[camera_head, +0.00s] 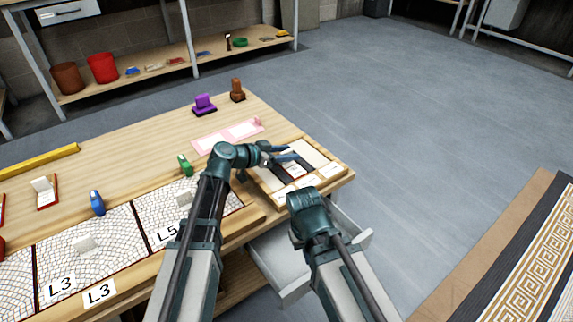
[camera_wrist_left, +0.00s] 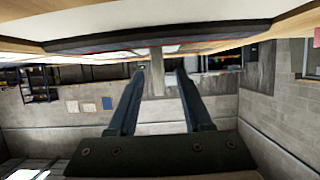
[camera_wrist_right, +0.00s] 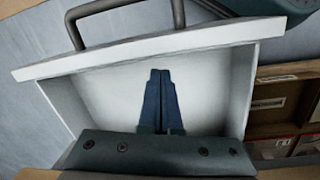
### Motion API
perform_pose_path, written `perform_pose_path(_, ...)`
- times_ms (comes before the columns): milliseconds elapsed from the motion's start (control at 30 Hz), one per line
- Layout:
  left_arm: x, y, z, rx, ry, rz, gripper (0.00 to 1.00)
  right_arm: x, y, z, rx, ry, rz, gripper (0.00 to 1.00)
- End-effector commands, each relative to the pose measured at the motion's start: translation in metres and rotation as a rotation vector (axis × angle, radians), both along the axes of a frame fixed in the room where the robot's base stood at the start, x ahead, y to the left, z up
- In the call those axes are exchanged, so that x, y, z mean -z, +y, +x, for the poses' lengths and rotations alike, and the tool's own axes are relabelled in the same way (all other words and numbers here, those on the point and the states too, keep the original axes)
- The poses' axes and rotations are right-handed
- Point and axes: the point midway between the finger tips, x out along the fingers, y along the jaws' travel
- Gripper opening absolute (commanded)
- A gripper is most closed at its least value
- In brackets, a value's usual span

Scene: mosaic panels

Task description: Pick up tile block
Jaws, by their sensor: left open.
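Several white tile pieces (camera_head: 297,170) lie in the wooden tray (camera_head: 340,172) at the right end of the table. I cannot tell which one is the tile block. My left gripper (camera_head: 288,153) is over the tray, open; its fingers, apart and empty, also show in the left wrist view (camera_wrist_left: 161,75). The left wrist and fingers hide part of the tray.
The open drawer (camera_head: 268,268) juts out below the table's right end and looks empty. Green (camera_head: 185,165) and blue (camera_head: 97,203) tools stand behind the panels. Purple (camera_head: 204,104) and brown (camera_head: 237,90) tools stand at the far edge. A pink sheet (camera_head: 228,136) lies nearby.

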Motion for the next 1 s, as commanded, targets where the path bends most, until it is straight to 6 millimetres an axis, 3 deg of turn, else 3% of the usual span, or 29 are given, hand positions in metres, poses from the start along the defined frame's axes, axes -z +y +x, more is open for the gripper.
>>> perform_pose_path(67,-0.0006,0.0004,-0.0004,0.0,0.0,0.0,0.5,-0.0006,0.0001,0.0,0.0,0.0,0.0,0.0)
perform_pose_path(367,-0.0006,0.0007,-0.0005,0.0,0.0,0.0,0.0,-0.0006,0.0001,0.0,0.0,0.0,0.0,0.0)
perform_pose_path(1000,-0.0081,-0.0018,-0.0006,0.0,0.001,-0.001,0.0,-0.008,0.0,0.0,-0.001,0.0,0.0,0.0)
